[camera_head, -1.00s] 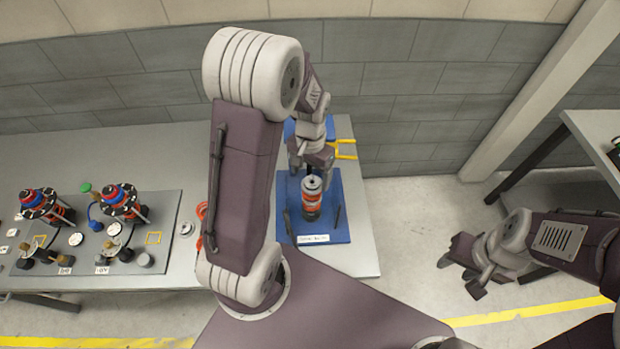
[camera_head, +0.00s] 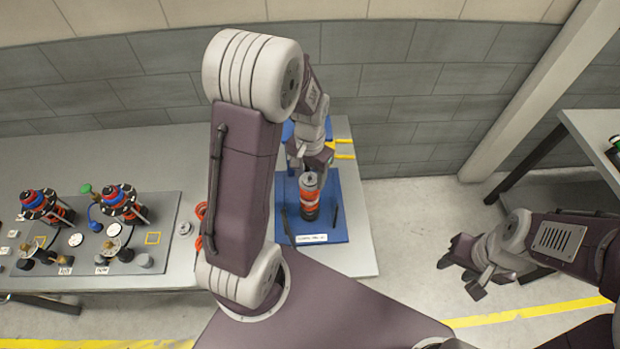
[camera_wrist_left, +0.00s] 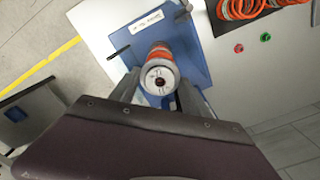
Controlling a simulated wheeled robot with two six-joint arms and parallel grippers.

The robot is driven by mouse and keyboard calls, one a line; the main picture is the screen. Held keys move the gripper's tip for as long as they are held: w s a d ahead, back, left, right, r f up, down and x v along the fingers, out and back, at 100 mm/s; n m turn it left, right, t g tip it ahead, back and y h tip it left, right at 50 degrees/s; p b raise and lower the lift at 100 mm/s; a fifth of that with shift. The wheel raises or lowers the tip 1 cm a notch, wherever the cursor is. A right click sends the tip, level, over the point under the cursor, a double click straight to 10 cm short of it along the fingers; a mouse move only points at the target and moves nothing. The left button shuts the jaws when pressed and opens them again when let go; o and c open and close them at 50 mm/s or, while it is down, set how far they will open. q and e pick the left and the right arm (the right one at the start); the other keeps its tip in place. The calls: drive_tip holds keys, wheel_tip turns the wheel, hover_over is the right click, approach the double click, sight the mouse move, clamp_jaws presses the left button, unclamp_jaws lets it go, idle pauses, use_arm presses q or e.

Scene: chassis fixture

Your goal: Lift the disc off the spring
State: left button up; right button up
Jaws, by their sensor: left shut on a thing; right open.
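The pale grey disc (camera_head: 309,180) with a dark centre is at the top of an upright orange spring (camera_head: 309,198). The stack stands on a blue board with a dark base under it. In the left wrist view the disc (camera_wrist_left: 159,77) faces the camera, and the orange spring (camera_wrist_left: 157,51) shows behind it. My left gripper (camera_wrist_left: 158,88) has one finger on each side of the disc and is shut on it. I cannot tell if the disc is clear of the spring. My right gripper (camera_head: 462,269) is open and empty over the floor at the right.
The blue board (camera_head: 335,225) has dark upright pins on both sides of the stack and a white label in front. Orange cable coils (camera_wrist_left: 240,6) lie beside it. A grey panel (camera_head: 165,225) with assemblies stands at the left. A yellow frame (camera_head: 342,150) is behind.

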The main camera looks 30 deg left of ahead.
sight(310, 177)
use_arm(q)
wheel_tip(310, 177, up, 3)
drive_tip(key=shift+w+b, duration=0.1)
drive_tip(key=shift+b, duration=0.25)
drive_tip(key=s+d+r+b, duration=0.1)
drive_tip(key=s+d+r, duration=0.1)
drive_tip(key=d, duration=0.3)
drive_tip(key=s+d+r+b, duration=0.1)
drive_tip(key=s+d+r, duration=0.1)
drive_tip(key=d+r, duration=0.3)
drive_tip(key=shift+s+d, duration=0.3)
drive_tip(key=shift+d, duration=0.1)
drive_tip(key=shift+f, duration=0.15)
wheel_tip(310, 177, down, 9)
drive_tip(key=b, duration=0.6)
drive_tip(key=shift+b, duration=0.4)
